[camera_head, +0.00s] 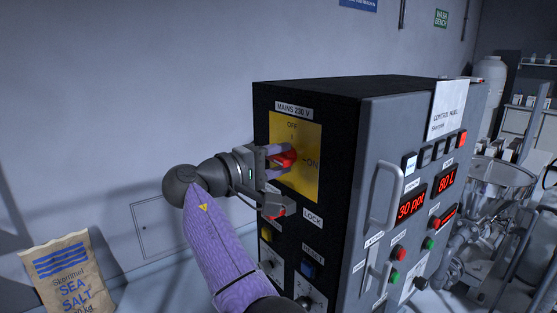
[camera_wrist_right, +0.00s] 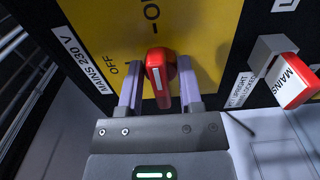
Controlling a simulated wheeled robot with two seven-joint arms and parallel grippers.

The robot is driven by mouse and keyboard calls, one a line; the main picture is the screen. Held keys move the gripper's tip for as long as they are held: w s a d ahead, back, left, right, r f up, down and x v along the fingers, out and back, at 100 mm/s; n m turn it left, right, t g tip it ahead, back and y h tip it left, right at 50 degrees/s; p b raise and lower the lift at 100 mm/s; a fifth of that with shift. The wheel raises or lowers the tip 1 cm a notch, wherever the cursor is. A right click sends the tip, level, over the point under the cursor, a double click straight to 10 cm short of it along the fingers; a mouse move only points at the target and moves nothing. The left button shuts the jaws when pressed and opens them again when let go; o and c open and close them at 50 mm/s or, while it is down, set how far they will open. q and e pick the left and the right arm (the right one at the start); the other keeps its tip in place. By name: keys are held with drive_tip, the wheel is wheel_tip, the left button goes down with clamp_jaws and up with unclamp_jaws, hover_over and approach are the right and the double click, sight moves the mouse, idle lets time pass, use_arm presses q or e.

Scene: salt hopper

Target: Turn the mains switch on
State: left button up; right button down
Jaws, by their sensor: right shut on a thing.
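The mains switch is a red rotary knob (camera_head: 287,159) on a yellow plate (camera_head: 311,143) marked OFF above and ON at the right, under a MAINS 230 V label on the dark cabinet face. My right gripper (camera_head: 280,161) is shut on the knob, one finger on either side. In the right wrist view the knob (camera_wrist_right: 158,75) sits between the fingertips (camera_wrist_right: 160,92). Its handle lies roughly along the line towards the ON mark, with OFF off to the left in that view. My left gripper does not show.
A red tag with a grey holder (camera_wrist_right: 285,88), printed MAINS, juts out beside the plate. A blue button (camera_head: 308,268) and a yellow one (camera_head: 266,234) are below. The front has a big handle (camera_head: 385,195) and lit displays. A sea salt sack (camera_head: 63,275) stands at left.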

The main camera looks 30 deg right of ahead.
drive_tip(key=c, duration=0.6)
unclamp_jaws()
use_arm(q)
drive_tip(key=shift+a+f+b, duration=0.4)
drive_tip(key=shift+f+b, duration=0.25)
drive_tip(key=shift+b, duration=0.05)
use_arm(e)
drive_tip(key=a, duration=1)
drive_tip(key=shift+s, duration=0.4)
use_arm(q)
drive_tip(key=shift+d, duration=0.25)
